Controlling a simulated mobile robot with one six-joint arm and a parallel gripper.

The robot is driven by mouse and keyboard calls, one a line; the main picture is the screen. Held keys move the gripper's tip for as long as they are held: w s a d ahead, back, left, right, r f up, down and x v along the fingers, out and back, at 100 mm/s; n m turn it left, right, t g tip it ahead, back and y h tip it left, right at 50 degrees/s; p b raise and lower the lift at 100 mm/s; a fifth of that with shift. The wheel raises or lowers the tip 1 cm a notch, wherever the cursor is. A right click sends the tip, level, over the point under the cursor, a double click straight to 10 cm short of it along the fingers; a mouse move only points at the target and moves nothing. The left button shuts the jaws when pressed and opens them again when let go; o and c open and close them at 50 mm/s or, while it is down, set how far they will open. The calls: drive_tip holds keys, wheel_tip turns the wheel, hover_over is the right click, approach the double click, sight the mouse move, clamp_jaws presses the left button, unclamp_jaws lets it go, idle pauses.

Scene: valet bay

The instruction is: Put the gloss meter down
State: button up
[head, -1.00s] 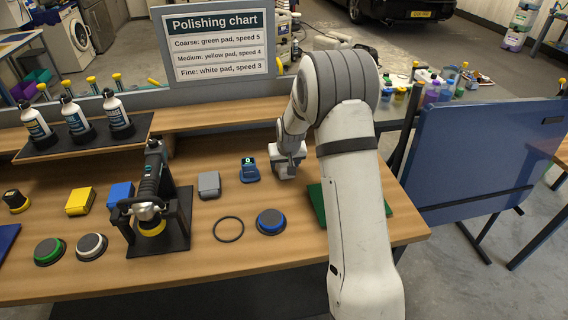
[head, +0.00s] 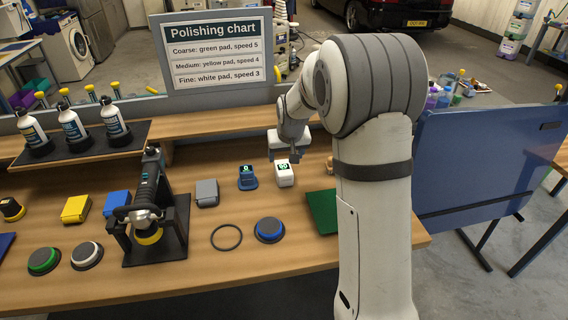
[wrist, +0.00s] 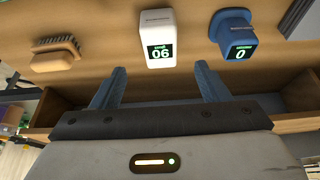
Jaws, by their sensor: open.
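The gloss meter, a small white block with a lit green display (head: 284,174), stands upright on the wooden bench, just right of a blue device. In the wrist view the white meter (wrist: 160,35) is beyond my fingertips, roughly centred between them and apart from both. My gripper (head: 284,157) is open and empty, above and behind the meter in the head view. Its two blue-grey fingers (wrist: 160,70) are spread wide in the wrist view.
The blue device (head: 247,177) with its own display stands close left of the meter. A brush (wrist: 56,55) lies on its other side. A grey block (head: 207,193), black ring (head: 226,237), blue-topped pad (head: 269,230) and green mat (head: 321,211) surround a small clear patch of bench.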

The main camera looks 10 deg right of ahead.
drive_tip(key=s+r, duration=0.4)
drive_tip(key=s, duration=0.4)
drive_tip(key=s+r, duration=0.5)
drive_tip(key=s, duration=0.4)
drive_tip(key=s+g, duration=0.1)
drive_tip(key=s, duration=1.6)
drive_tip(key=shift+f+g, duration=0.2)
drive_tip(key=shift+g, duration=0.1)
